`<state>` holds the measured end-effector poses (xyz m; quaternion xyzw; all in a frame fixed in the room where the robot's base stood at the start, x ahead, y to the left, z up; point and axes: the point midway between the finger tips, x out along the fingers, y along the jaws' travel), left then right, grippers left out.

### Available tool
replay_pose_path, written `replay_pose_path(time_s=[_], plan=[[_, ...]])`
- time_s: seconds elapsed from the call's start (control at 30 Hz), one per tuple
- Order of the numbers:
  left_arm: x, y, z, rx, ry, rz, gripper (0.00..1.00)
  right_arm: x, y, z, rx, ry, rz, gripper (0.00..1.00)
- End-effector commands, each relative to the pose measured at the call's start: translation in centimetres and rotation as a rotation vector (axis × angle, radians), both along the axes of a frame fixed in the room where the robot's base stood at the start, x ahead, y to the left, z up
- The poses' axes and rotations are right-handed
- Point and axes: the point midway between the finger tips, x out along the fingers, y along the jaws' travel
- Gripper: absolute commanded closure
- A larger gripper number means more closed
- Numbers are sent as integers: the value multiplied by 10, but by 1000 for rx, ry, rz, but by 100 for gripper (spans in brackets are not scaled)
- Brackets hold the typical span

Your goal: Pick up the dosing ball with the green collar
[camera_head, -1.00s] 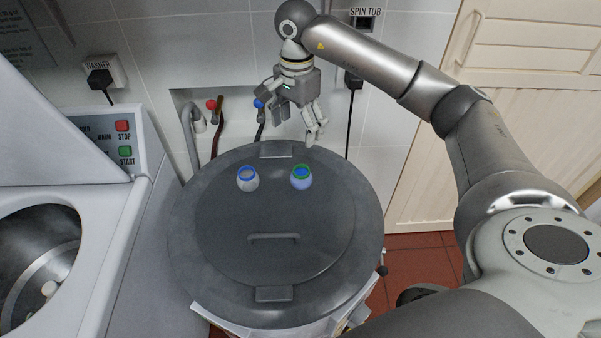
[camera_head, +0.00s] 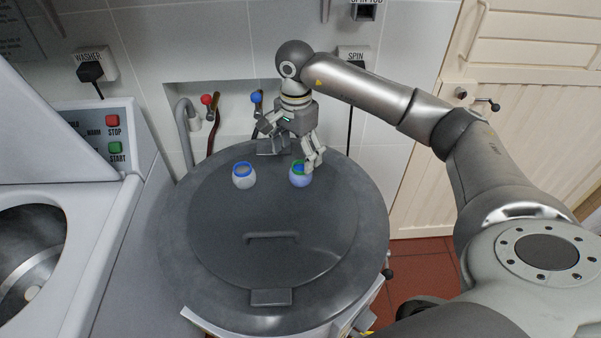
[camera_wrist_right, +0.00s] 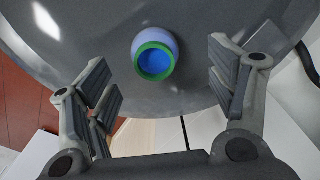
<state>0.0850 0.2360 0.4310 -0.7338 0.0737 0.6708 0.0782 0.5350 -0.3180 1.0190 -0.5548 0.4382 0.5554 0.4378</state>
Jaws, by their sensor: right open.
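The dosing ball with the green collar (camera_head: 299,178) stands upright on the dark round lid (camera_head: 274,215). In the right wrist view the same ball (camera_wrist_right: 153,58) shows its green ring and blue inside, ahead of and between the spread fingers. My right gripper (camera_head: 290,160) is open and empty, above the back of the lid. One of its fingers covers part of the ball's top in the head view. A second ball with a blue collar (camera_head: 243,176) stands on the lid to the left. My left gripper is out of view.
A handle (camera_head: 272,237) rises from the middle of the lid. A white washer (camera_head: 105,190) with an open drum stands at the left. Taps with red (camera_head: 207,100) and blue (camera_head: 256,97) knobs sit in the wall recess behind.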

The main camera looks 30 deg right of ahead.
Motion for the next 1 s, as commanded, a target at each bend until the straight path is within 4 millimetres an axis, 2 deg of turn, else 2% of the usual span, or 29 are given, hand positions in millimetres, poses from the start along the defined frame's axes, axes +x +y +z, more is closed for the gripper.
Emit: replay_pose_path(time_s=[0.27, 0.43, 0.6, 0.87, 0.9, 1.0], plan=[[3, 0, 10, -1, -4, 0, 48, -3, -1, -21, -1, 3, 1, 22], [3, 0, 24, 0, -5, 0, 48, -9, -2, -41, -1, 4, 1, 22], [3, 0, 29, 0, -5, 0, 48, -8, -2, -62, 0, 0, 0, 22], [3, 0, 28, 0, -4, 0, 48, -7, -2, -67, -1, -1, 1, 22], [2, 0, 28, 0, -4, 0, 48, -7, -2, -67, -1, -1, 1, 23], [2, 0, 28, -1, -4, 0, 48, -7, -2, -67, -1, -1, 1, 36]])
